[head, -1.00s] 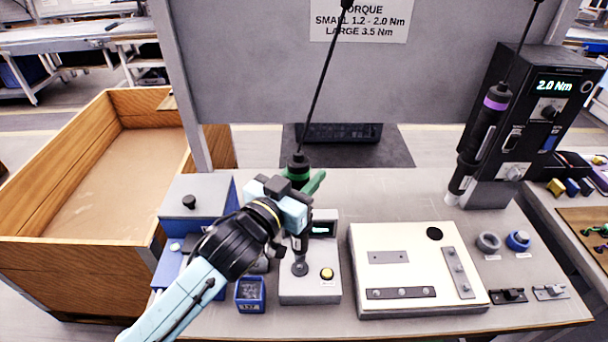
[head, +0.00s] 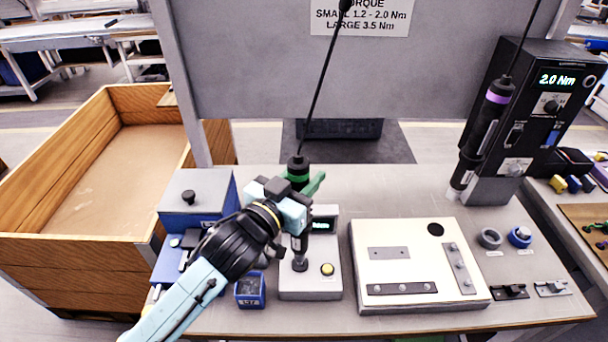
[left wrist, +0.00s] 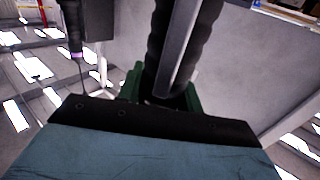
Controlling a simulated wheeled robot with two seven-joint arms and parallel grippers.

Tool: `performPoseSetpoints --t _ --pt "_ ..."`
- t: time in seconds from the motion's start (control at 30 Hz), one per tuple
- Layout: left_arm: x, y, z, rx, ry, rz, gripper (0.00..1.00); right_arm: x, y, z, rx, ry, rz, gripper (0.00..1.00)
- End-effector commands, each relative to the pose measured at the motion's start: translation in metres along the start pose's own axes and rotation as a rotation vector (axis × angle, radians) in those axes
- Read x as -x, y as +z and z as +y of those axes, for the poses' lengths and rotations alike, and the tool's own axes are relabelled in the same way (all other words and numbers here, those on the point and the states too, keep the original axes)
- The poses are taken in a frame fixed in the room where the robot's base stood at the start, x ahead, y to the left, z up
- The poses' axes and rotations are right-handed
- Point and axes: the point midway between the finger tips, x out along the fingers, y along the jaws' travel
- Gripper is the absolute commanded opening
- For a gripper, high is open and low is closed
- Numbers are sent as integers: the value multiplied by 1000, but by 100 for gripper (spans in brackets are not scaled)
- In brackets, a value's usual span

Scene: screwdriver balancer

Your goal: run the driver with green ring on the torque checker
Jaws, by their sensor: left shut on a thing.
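The driver with the green ring (head: 298,172) hangs upright on its cable above the torque checker (head: 311,290). My left gripper (head: 303,196) is shut on this driver, around its body below the green ring. The driver's lower end comes down onto, or just over, the checker's round socket (head: 300,263); I cannot tell if it touches. The checker's small display (head: 323,225) shows greenish lit characters that I cannot read. In the left wrist view the dark driver body (left wrist: 180,50) stands between green finger parts. My right gripper is not in view.
A driver with a purple ring (head: 490,115) hangs by a black controller (head: 545,110) showing 2.0 Nm. A cream board with metal strips (head: 395,275) lies right of the checker. A blue bin of screws (head: 250,291) and a blue box (head: 195,200) stand left.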

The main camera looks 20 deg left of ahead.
Motion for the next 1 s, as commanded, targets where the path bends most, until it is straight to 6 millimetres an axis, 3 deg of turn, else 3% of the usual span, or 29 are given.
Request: performPoseSetpoints --t 1.0 --pt "0 19 0 1 -1 -1 0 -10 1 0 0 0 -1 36"
